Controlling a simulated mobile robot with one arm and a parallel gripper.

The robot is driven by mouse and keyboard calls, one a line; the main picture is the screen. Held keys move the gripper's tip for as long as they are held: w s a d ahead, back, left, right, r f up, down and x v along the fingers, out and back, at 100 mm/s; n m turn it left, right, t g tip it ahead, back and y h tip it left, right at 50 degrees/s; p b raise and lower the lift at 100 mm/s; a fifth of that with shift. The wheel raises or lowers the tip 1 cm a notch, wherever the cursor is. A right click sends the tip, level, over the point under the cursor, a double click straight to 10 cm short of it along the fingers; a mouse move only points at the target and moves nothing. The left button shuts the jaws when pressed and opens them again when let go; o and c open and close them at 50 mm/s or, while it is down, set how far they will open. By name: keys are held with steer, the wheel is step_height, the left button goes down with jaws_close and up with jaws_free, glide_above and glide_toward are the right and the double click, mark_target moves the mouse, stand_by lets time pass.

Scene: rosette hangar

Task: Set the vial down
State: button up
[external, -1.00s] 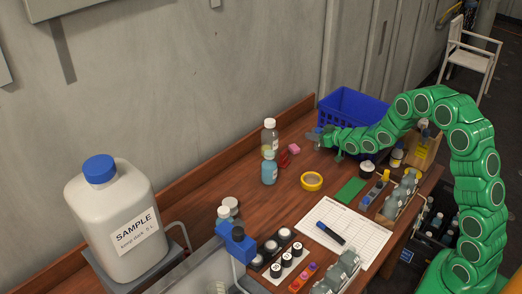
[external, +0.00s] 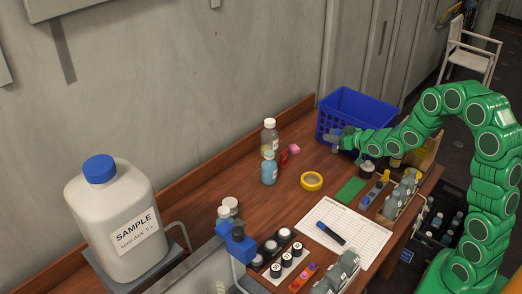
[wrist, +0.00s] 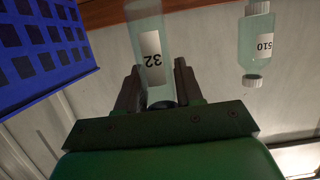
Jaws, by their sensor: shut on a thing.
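My gripper (external: 338,141) is low over the far end of the wooden bench, just in front of the blue basket. In the wrist view my gripper (wrist: 158,92) is shut on a clear vial (wrist: 148,28) with a label reading "32" and a dark cap. The wrist picture is upside down, so the vial looks upright in the room. The vial's lower end runs out of the wrist frame, so I cannot tell whether it touches the bench. In the external view the vial is too small to make out clearly.
The blue basket (external: 352,112) stands close behind my gripper. A bottle labelled "510" (wrist: 257,45) is beside the vial in the wrist view.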

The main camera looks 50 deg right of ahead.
steer(key=w+a+n+g+y, duration=0.1)
steer(key=w+a+n+y, duration=0.2)
steer(key=a, duration=1.2)
steer(key=w+a+n+g+y, duration=0.1)
steer(key=a+n+y, duration=0.25)
steer(key=a, duration=1.15)
steer(key=w+a+f, duration=0.2)
steer(key=w+f, duration=0.7)
steer(key=w, duration=0.4)
steer(key=shift+a+m, duration=0.25)
steer(key=shift+m, duration=0.1)
steer(key=shift+w+f+y, duration=0.25)
steer(key=shift+f, duration=1.55)
steer(key=shift+f, duration=0.25)
steer(key=o, duration=1)
